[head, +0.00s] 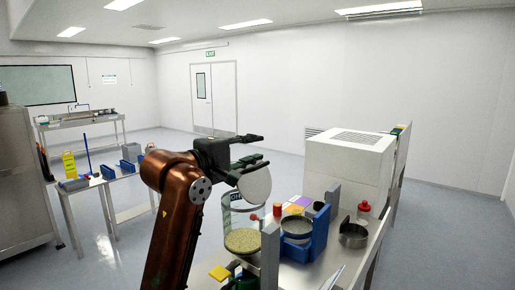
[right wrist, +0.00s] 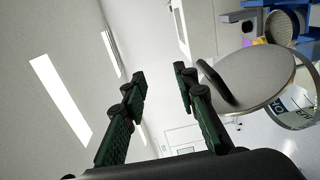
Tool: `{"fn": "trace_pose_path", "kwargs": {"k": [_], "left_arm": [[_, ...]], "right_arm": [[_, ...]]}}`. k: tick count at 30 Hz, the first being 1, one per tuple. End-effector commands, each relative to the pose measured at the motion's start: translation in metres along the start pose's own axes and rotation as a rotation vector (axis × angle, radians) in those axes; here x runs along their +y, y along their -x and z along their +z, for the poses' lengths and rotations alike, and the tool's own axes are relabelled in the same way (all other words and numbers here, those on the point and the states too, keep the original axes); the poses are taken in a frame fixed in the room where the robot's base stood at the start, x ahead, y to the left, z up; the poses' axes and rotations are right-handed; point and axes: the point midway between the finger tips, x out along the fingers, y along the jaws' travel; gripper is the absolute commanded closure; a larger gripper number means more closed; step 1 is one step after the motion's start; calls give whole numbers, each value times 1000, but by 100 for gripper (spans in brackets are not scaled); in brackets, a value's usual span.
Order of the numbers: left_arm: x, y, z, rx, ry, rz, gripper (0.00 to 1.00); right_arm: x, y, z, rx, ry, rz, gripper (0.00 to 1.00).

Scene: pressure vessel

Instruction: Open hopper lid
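The hopper (head: 243,240) is a clear cylinder with pale grains inside, at the front left of the bench. Its round grey lid (head: 255,186) stands tilted up above the rim, its face towards the head camera. In the right wrist view the lid (right wrist: 262,75) has a dark curved handle (right wrist: 213,82) on its near side. My right gripper (head: 265,149) is open and empty, just above the lid's upper edge. In the right wrist view the handle lies beside the right-hand finger, outside the gap between the fingertips (right wrist: 162,80). My left gripper is not in view.
The steel bench (head: 333,262) holds a blue stand with a sieve (head: 297,226), a metal pot (head: 354,235) and a red-capped bottle (head: 364,210). A large white box (head: 347,165) stands behind. A side table (head: 85,184) is at the left; open floor lies between.

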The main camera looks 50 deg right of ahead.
Motion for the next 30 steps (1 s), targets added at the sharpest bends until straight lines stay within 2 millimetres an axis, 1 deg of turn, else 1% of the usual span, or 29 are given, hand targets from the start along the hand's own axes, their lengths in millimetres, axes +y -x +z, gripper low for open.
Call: {"fn": "trace_pose_path", "kwargs": {"k": [3, 9, 13, 23, 27, 29, 30], "left_arm": [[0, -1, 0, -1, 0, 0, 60], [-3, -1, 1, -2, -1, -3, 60], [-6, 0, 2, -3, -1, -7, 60], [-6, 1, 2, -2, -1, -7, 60], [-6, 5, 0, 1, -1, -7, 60], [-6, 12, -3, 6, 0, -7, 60], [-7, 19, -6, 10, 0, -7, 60]], "right_arm": [[0, 8, 0, 0, 0, 0, 73], [-1, 18, 0, 1, 0, 0, 73], [-1, 18, 0, 0, -1, 0, 73], [-1, 18, 1, 0, -1, 0, 73], [4, 17, 4, -14, 13, 15, 82], [12, 15, 9, -37, 39, 44, 86], [21, 13, 14, -62, 67, 75, 88]]}}
